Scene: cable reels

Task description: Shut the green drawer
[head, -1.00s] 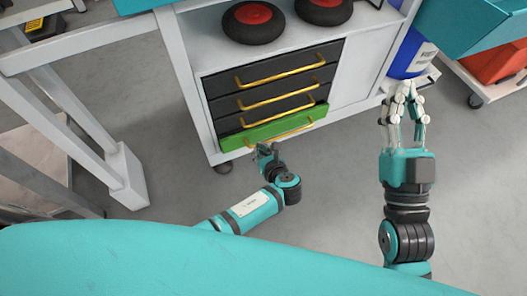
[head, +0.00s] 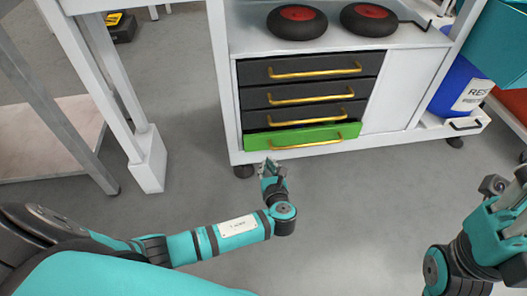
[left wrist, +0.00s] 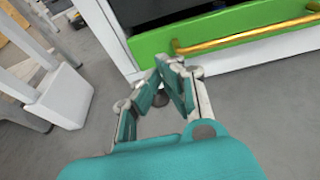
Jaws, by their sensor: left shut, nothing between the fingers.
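The green drawer (head: 300,137) is the lowest of a stack in a white cabinet. It stands out a little from the drawers above, with a dark gap over its front. It has a yellow bar handle (head: 305,145); both also show in the left wrist view, the drawer (left wrist: 155,43) and the handle (left wrist: 245,36). My left gripper (head: 268,164) is shut and empty, just in front of and below the drawer's left end. In the left wrist view its fingertips (left wrist: 168,62) meet near the drawer's lower edge; contact is unclear. My right gripper (head: 505,185) is partly cut off at the right edge.
Three dark drawers (head: 312,92) with yellow handles sit above. Two black wheels with red hubs (head: 297,22) lie on the shelf. A blue container (head: 460,85) stands at right. A white table leg (head: 148,160) stands at left. Floor in front is clear.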

